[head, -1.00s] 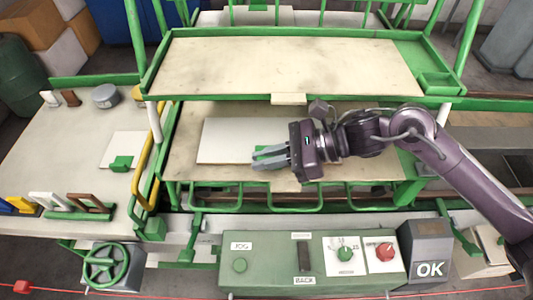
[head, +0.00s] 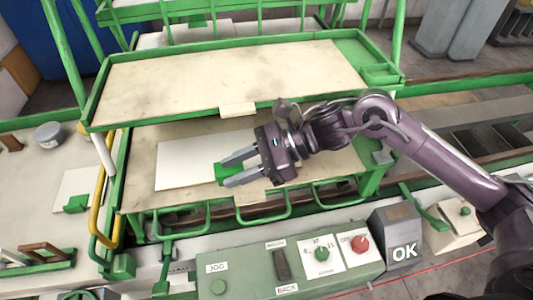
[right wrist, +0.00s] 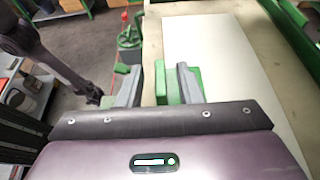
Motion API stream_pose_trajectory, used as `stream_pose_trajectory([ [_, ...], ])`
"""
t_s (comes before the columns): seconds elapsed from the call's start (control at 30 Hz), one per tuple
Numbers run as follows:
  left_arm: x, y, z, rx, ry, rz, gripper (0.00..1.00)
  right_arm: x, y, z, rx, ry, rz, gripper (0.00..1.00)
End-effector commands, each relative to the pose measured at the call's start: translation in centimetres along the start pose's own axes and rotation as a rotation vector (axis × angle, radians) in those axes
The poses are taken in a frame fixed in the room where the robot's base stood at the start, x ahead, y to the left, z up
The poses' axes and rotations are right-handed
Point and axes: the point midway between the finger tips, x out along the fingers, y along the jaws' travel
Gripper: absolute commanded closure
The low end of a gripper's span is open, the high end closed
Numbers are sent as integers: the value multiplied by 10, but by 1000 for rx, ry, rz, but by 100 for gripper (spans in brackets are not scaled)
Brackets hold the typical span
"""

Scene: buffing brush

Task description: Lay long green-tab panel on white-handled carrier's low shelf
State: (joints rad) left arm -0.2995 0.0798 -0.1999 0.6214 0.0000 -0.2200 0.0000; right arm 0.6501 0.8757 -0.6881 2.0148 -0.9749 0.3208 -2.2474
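The long white panel (head: 190,165) lies flat on the carrier's low shelf (head: 140,190), under the overhanging upper shelf (head: 220,80). In the right wrist view the fingers (right wrist: 155,88) are also spread, the green tab (right wrist: 194,76) lies behind the right finger, and the panel (right wrist: 215,70) stretches away at right. My left gripper is not in view.
A control box (head: 270,265) with knobs stands in front of the carrier, with an OK block (head: 397,240) at its right. A yellow rail (head: 100,210) edges the carrier's left side. The left table holds a smaller white panel (head: 75,186) with a green tab.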

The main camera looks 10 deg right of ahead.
Motion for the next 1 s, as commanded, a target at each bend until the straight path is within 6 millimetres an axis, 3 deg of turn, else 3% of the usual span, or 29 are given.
stream_pose_trajectory([
  [0.1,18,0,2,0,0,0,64,-27,-1,-6,-4,5,-6,68],
  [0.4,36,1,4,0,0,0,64,-82,-1,-4,-1,2,-3,68],
  [0.6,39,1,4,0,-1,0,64,-94,0,-1,-1,0,-1,68],
  [1.0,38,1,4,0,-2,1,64,-95,0,0,-1,-1,0,68],
])
